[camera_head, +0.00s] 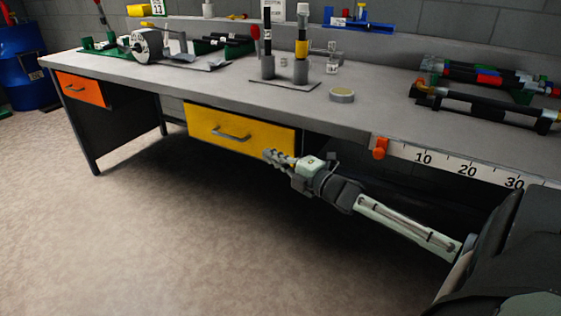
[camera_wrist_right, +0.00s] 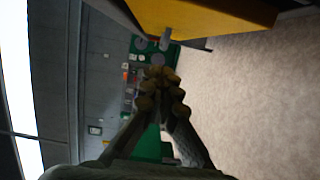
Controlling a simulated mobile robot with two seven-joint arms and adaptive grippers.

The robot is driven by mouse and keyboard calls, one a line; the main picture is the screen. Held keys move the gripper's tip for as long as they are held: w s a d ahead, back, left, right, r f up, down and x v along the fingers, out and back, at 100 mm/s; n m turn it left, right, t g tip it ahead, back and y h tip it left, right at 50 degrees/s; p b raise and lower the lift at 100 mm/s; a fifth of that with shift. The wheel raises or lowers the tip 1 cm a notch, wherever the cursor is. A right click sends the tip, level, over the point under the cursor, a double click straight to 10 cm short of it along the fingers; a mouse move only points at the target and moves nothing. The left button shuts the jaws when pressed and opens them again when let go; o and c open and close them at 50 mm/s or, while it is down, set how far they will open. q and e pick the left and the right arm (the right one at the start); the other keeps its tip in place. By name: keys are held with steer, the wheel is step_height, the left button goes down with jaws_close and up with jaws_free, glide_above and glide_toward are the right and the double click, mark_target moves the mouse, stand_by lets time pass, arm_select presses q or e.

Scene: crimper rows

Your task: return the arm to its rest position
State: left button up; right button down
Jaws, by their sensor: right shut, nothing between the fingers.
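My right gripper (camera_head: 279,157) is shut and empty. It hangs in front of the bench, just off the lower right part of the yellow drawer (camera_head: 225,131), with its arm reaching in from the lower right. In the right wrist view my right gripper (camera_wrist_right: 162,82) has its fingertips together with nothing between them. The yellow drawer (camera_wrist_right: 200,14) crosses the top of that view, close to the fingers. I cannot tell if the fingers touch it. My left gripper is not in view.
The grey bench (camera_head: 190,85) carries tools and racks along its back and right. An orange drawer (camera_head: 82,89) is at its left, and an orange slider (camera_head: 380,148) sits on the numbered front scale (camera_head: 450,166). A blue barrel (camera_head: 24,82) stands far left. The floor in front is clear.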

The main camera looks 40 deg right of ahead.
steer(key=shift+s+d, duration=0.1)
steer(key=shift+s, duration=1.55)
